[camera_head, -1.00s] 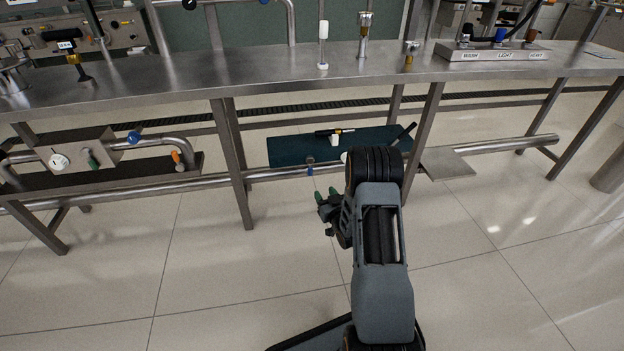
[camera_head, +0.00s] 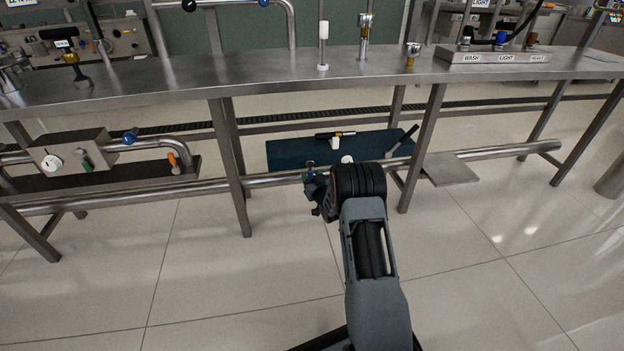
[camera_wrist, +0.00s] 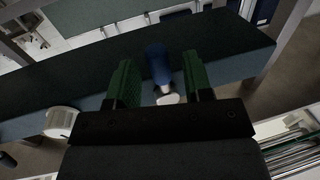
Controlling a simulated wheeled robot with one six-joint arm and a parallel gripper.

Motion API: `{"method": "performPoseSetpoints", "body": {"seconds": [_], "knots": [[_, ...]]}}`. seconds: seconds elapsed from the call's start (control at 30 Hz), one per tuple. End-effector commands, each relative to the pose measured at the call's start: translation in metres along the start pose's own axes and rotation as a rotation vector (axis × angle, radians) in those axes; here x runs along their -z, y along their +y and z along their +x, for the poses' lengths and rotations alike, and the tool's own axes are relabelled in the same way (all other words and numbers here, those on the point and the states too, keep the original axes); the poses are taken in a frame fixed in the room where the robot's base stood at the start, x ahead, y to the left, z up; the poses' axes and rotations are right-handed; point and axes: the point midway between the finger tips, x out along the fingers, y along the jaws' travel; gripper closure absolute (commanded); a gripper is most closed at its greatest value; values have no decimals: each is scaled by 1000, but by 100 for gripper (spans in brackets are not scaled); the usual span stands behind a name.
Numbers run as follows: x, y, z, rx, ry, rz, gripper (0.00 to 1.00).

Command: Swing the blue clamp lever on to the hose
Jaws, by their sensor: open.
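The blue clamp lever (camera_wrist: 157,62) shows in the wrist view as a stubby blue handle with a pale lower end. It stands between the two green fingers of my gripper (camera_wrist: 160,75), which are open with gaps on both sides. I cannot tell how deep it lies between them. In the head view my gripper (camera_head: 312,178) is at the front pipe below the bench, and the arm partly hides this spot. A dark hose-like piece with a brass part (camera_head: 335,134) rests on the teal shelf (camera_head: 285,153); I cannot tell if it is the hose.
A steel pipe (camera_head: 275,181) runs along the shelf's front. A white round part (camera_wrist: 60,122) is left of my fingers in the wrist view. Bench legs (camera_head: 229,165) and (camera_head: 424,150) stand on either side. The tiled floor in front is clear.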

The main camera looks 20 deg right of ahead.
Motion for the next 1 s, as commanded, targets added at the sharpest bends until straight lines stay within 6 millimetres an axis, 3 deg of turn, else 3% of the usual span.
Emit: {"method": "performPoseSetpoints", "body": {"seconds": [0.17, 0.67, 1.0], "knots": [[0, 0, 0, 0, 0, 0, 54], [0, 0, 0, 0, 0, 0, 100], [0, -3, 2, 4, 1, 4, 100]]}}
